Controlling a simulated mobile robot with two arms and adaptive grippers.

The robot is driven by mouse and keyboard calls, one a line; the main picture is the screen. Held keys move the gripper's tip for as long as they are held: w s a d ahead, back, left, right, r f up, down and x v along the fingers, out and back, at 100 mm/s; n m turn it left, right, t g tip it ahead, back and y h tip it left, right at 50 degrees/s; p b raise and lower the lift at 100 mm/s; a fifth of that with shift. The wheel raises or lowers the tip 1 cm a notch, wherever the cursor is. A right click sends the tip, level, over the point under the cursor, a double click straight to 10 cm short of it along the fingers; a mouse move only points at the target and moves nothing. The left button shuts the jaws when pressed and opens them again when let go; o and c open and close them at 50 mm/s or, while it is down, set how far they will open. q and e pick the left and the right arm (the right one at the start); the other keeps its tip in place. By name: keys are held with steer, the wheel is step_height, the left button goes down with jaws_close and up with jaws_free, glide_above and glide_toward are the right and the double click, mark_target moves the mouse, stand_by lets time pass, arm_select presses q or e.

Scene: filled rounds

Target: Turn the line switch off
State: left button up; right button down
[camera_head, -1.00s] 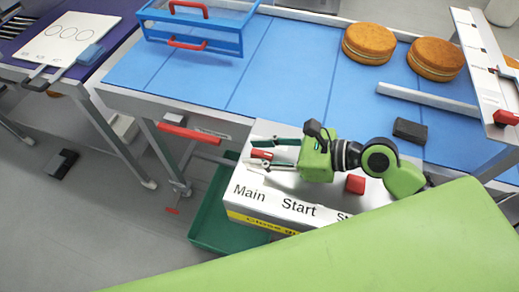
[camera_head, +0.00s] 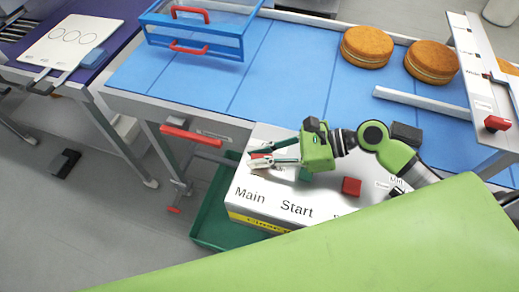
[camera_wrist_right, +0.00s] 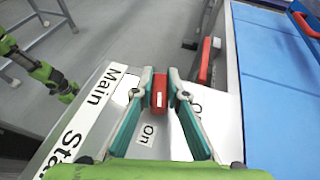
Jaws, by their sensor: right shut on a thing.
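The line switch has a small red lever (camera_wrist_right: 159,90) at the Main end of a white control box (camera_head: 270,200). My right gripper (camera_head: 262,161) is shut on this lever, and the wrist view shows it between the two fingertips (camera_wrist_right: 160,88). An "On" label (camera_wrist_right: 148,134) lies on the box on the near side of the lever. A second label (camera_wrist_right: 195,108), partly hidden by a finger, lies to its right. In the wrist view a green and black part of my left arm (camera_wrist_right: 45,72) shows at the left, and its gripper is not clear.
A red button (camera_head: 351,187) and a partly hidden green button (camera_head: 304,174) are on the box. A red handle bar (camera_head: 191,135) stands out left of it. A green crate (camera_head: 205,225) is below. Behind is a blue belt (camera_head: 290,70) with two round cakes (camera_head: 367,47).

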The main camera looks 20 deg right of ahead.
steer(key=n+g, duration=0.1)
steer(key=n+g+p, duration=0.1)
steer(key=n+g, duration=0.1)
steer(key=shift+w+r+y, duration=0.15)
steer(key=shift+r+y, duration=0.05)
steer(key=shift+y, duration=0.2)
steer(key=n+g, duration=0.2)
steer(key=g, duration=0.1)
steer(key=shift+n+g, duration=0.3)
steer(key=n+g+h, duration=0.1)
steer(key=n+g, duration=0.1)
steer(key=n+g+h, duration=0.1)
steer(key=n+g, duration=0.1)
steer(key=n+g+h, duration=0.1)
steer(key=n+g, duration=0.1)
steer(key=shift+s+f+g, duration=0.1)
steer(key=shift+s+g, duration=0.2)
steer(key=shift+s+d+f+n+g+h+p, duration=0.1)
steer(key=shift+n+g+h+p, duration=0.3)
steer(key=shift+n+g+h, duration=0.95)
steer(key=shift+n+h, duration=0.35)
steer(key=shift+n, duration=0.1)
steer(key=c, duration=2)
jaws_free()
